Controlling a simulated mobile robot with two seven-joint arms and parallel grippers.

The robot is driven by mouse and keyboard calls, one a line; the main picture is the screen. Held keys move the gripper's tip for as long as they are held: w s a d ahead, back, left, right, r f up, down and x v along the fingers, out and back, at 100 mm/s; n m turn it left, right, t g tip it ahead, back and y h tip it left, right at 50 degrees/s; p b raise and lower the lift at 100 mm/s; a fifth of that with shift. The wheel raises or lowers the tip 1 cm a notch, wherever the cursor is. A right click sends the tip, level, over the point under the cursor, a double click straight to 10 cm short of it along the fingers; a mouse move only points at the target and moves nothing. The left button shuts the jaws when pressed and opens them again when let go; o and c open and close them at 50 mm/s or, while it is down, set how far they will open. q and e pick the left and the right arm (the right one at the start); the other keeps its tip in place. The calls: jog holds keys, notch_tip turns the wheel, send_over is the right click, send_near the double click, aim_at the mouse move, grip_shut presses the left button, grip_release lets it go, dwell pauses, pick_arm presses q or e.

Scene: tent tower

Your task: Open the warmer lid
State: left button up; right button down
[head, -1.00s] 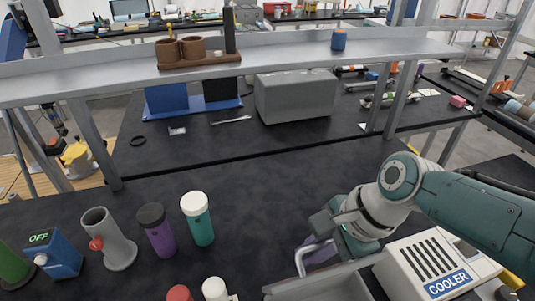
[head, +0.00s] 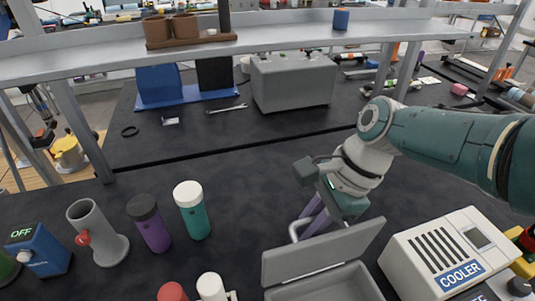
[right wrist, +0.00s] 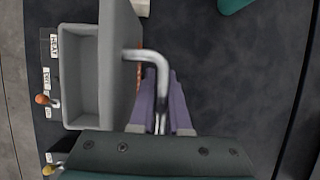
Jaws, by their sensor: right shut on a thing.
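The warmer (head: 365,282) is a grey open-topped box at the bottom of the head view. Its grey lid (head: 340,248) is hinged up, tilted, so part of the empty-looking inside shows. In the right wrist view the warmer (right wrist: 78,75) lies left of the raised lid (right wrist: 116,60). A bent metal handle (right wrist: 150,58) stands out from the lid. My right gripper (head: 312,220) has purple fingers and is shut on this handle, behind the lid in the head view. The fingers (right wrist: 161,108) lie on both sides of the bar. My left gripper is not in view.
A white cooler (head: 437,252) stands right of the warmer. A teal-and-white bottle (head: 193,211), a purple bottle (head: 150,224) and a grey angled holder (head: 98,235) stand at left. A shelf (head: 250,45) crosses above the table. The dark table (head: 250,170) behind the warmer is clear.

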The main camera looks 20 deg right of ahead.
jog(key=shift+w+f, duration=0.25)
jog(key=shift+f, duration=0.05)
dwell(0.4)
jog(key=c, duration=1.2)
grip_release()
jog(key=shift+o, duration=0.2)
jog(key=p+v, duration=0.6)
jog(key=v, duration=0.3)
jog(key=shift+d+r, duration=0.2)
jog(key=shift+r, duration=0.25)
